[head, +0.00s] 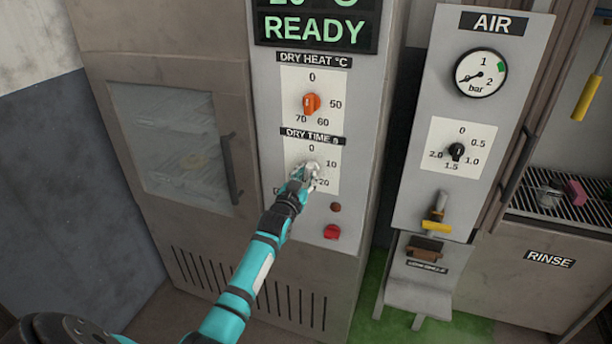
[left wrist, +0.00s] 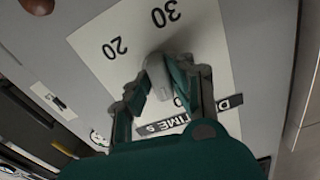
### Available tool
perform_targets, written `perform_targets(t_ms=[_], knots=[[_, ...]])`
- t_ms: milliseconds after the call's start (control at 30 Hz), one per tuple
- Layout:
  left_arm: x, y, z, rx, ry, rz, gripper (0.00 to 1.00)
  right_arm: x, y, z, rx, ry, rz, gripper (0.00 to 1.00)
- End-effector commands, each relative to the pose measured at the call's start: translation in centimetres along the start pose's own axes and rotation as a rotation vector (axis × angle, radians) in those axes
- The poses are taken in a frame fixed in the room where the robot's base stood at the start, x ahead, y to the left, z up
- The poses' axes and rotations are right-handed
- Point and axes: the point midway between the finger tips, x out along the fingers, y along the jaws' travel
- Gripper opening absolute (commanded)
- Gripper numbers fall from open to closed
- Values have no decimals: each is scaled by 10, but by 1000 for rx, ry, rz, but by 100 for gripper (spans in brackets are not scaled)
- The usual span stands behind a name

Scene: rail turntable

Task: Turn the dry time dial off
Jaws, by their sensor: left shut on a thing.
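The dry time dial (head: 309,170) is a light grey knob on a white plate (head: 326,183) under the DRY TIME label (head: 312,136). In the head view my left gripper (head: 311,174) covers most of it, and I cannot tell which number it points to. In the left wrist view my left gripper (left wrist: 161,85) is shut on the grey dial knob (left wrist: 156,68). The numbers 20 and 30 show beyond it there, and the label lies nearer my gripper. My right gripper is not in view.
Above is the orange dry heat dial (head: 312,104), below a READY display (head: 315,28). A red button (head: 332,232) and a small dark red lamp (head: 336,207) sit below. To the right stands the AIR panel (head: 405,200) with a gauge (head: 481,73) and black dial (head: 456,151).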

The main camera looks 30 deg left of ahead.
Motion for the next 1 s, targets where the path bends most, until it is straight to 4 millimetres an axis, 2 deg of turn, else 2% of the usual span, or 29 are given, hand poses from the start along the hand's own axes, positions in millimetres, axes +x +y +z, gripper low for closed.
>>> perform_targets(t_ms=[333,867,900,1000], knots=[[0,2,3,-145,-6,1,0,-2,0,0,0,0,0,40],[-1,2,4,-173,-8,2,0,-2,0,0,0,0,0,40],[-1,2,4,-173,-8,2,21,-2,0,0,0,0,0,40],[0,2,3,-173,-7,2,34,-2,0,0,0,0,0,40]])
